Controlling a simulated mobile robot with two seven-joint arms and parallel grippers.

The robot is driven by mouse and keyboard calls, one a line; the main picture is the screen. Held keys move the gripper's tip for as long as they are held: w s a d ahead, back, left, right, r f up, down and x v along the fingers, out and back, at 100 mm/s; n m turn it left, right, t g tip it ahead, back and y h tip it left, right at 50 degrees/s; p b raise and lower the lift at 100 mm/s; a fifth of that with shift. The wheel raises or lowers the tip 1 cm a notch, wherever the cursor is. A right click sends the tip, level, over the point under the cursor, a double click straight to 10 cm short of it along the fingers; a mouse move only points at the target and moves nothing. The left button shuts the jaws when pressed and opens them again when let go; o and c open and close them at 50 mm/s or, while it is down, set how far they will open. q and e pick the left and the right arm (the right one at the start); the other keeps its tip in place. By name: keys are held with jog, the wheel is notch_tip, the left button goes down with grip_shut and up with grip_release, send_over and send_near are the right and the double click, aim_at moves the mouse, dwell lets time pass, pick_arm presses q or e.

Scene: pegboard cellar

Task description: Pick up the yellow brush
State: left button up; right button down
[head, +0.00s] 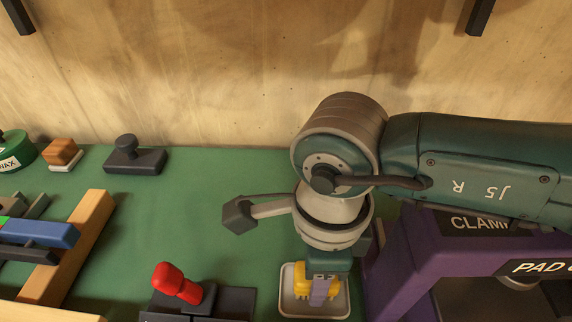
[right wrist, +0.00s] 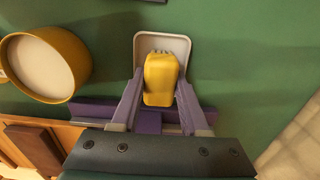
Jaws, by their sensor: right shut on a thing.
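The yellow brush (right wrist: 161,78) is between the two fingers of my right gripper (right wrist: 160,92) in the right wrist view. The gripper is shut on it, one finger on each side. Pale bristle-like tips show at its far end, over a small white tray (right wrist: 150,38). In the head view my right gripper (head: 319,292) points down at the tray (head: 316,315), and yellow parts of the brush (head: 300,285) show around the fingers. Whether the brush touches the tray is unclear. My left gripper is not in view.
A purple stand (head: 390,270) with label plates is close on the right. A red-knobbed tool (head: 176,283) on a dark block is left of the tray. A wooden rack (head: 75,255) with tools and a dark handled block (head: 135,158) are farther left. Green bench lies clear between.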

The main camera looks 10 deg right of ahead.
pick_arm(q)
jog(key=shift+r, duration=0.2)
pick_arm(e)
jog(key=shift+r, duration=0.55)
pick_arm(q)
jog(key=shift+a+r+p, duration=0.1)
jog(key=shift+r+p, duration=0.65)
jog(key=shift+p, duration=0.2)
pick_arm(e)
notch_tip(320, 180, up, 19)
jog(key=c, duration=1)
grip_release()
grip_shut()
